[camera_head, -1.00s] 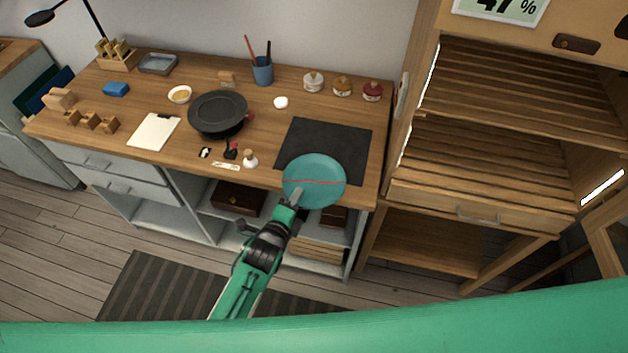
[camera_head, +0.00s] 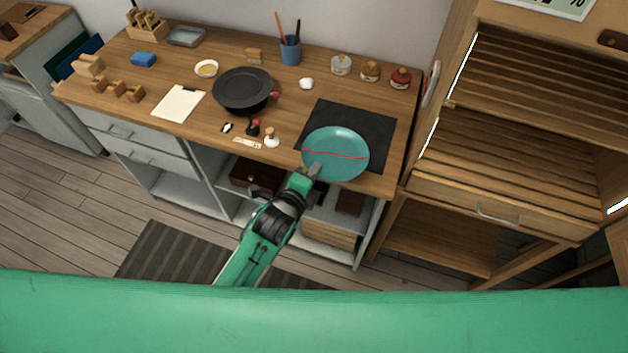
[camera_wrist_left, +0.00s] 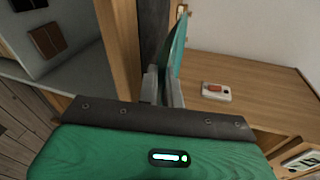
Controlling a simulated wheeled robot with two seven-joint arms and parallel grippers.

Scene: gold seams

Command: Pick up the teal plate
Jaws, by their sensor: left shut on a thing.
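The teal plate (camera_head: 335,150), with a thin reddish line across its face, is over the front edge of the dark mat (camera_head: 365,122) on the counter. My left gripper (camera_head: 314,170) is shut on the plate's near-left rim. In the left wrist view, the plate (camera_wrist_left: 178,48) shows nearly edge-on, rising from between the fingers of the left gripper (camera_wrist_left: 162,88). I cannot tell exactly how high the plate is above the counter. My right gripper is not in view.
A dark pan (camera_head: 243,90), a white-bodied bottle (camera_head: 272,138) and a clipboard (camera_head: 179,103) are left of the plate. Several lidded jars and a blue cup (camera_head: 291,50) stand behind. A slatted wooden rack (camera_head: 520,140) is at right. Open shelves lie below the counter.

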